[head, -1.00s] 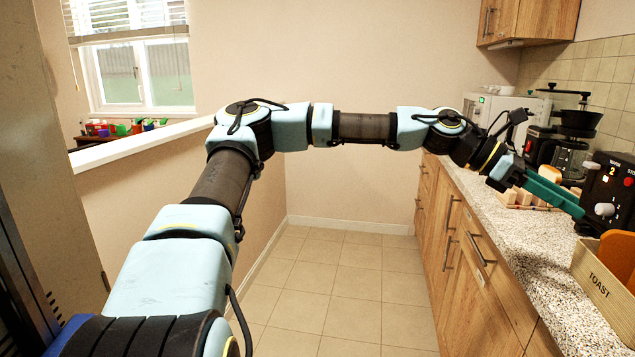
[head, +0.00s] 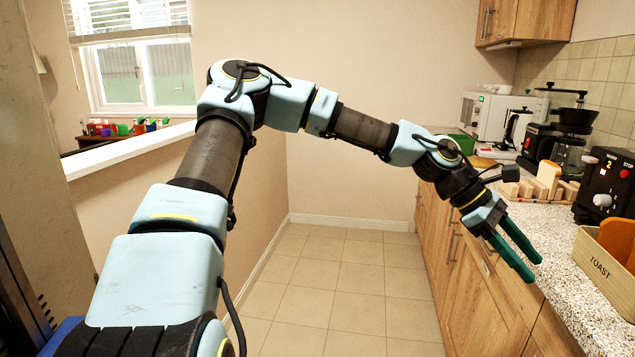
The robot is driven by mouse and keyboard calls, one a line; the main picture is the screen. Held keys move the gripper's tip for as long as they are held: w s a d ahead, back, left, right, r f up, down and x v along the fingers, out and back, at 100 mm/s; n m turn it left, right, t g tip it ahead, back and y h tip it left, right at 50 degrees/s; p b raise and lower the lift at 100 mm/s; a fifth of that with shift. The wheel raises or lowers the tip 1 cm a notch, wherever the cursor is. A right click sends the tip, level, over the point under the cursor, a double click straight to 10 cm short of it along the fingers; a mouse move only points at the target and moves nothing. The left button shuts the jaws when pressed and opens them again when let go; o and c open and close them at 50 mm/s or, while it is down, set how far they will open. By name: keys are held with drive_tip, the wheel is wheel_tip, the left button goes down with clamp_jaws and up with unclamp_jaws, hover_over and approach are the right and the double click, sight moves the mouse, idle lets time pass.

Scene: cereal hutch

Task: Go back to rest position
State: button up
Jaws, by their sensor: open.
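My gripper (head: 528,260) is at the right in the head view, at the end of my raised, bent arm. Its two green fingers are spread apart and point down to the right. Nothing is between them. The gripper shows in front of the near edge of the speckled counter (head: 548,240) and the wooden cabinet fronts, left of the black toaster (head: 606,188) and the wooden TOAST box (head: 606,278).
A wooden rack with bread slices (head: 548,178) stands on the counter behind my gripper. A coffee maker (head: 572,130) and a white microwave (head: 505,115) stand farther back. The tiled floor (head: 340,290) is clear. A half wall (head: 130,150) runs along the left.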

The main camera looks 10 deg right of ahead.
drive_tip(key=w+a+f+m+t+y, duration=0.2)
drive_tip(key=w+a+f, duration=0.25)
drive_tip(key=a, duration=0.45)
drive_tip(key=w+a+f+m+t+y, duration=0.25)
drive_tip(key=a+f, duration=0.35)
drive_tip(key=a, duration=0.4)
drive_tip(key=w+a+r+m+t+y, duration=0.1)
drive_tip(key=a+r+t, duration=0.1)
drive_tip(key=a, duration=1.2)
drive_tip(key=w+a+r+m+t+y, duration=0.1)
drive_tip(key=a+r, duration=0.3)
drive_tip(key=a, duration=1)
drive_tip(key=shift+w+a+r+m+t, duration=0.25)
drive_tip(key=shift+w+r+m+t, duration=0.1)
drive_tip(key=shift+w+m+t, duration=0.3)
drive_tip(key=shift+y, duration=0.25)
